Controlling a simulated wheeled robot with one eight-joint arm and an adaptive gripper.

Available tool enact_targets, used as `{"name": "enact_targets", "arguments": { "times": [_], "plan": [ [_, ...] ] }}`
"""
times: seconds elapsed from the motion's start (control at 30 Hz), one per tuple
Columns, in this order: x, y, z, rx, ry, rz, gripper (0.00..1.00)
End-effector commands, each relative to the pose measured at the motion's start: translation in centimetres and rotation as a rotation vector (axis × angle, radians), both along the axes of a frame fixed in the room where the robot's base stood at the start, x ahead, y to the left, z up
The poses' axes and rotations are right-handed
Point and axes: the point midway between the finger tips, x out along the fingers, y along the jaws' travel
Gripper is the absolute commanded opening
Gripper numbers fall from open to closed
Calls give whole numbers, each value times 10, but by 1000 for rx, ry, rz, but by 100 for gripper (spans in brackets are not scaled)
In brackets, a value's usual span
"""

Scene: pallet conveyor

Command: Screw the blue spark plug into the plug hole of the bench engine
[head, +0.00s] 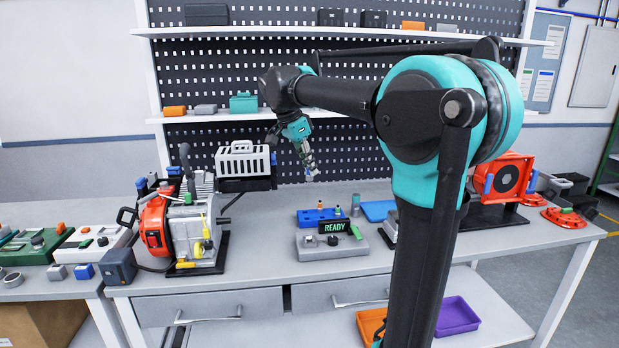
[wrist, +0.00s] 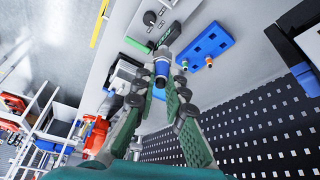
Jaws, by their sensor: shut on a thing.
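The blue spark plug (wrist: 161,70) sits between the fingertips in the wrist view; a pale end and a blue band show. My gripper (wrist: 160,83) is shut on it. In the head view my gripper (head: 309,171) hangs above the back of the bench, right of the engine and above the blue plug rack; the plug is too small to make out there. The bench engine (head: 190,228) stands on the left of the bench, with an orange-red housing and grey finned block. I cannot make out its plug hole.
The blue rack (head: 318,217) holds plugs, green and orange ones showing in the wrist view (wrist: 208,48). A grey device (head: 318,246) with a READY display stands in front. A white slotted box (head: 243,160) stands behind the engine. An orange machine (head: 503,178) stands at right.

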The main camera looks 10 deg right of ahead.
Motion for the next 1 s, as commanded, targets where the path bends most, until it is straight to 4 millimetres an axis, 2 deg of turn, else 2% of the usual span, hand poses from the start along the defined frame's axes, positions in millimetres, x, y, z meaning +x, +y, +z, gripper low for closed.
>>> {"name": "enact_targets", "arguments": {
  "times": [0.5, 1.0],
  "plan": [
    [0, 0, 37, 0, 0, 0, 0],
    [0, 0, 40, 0, 0, 0, 0]
  ]
}}
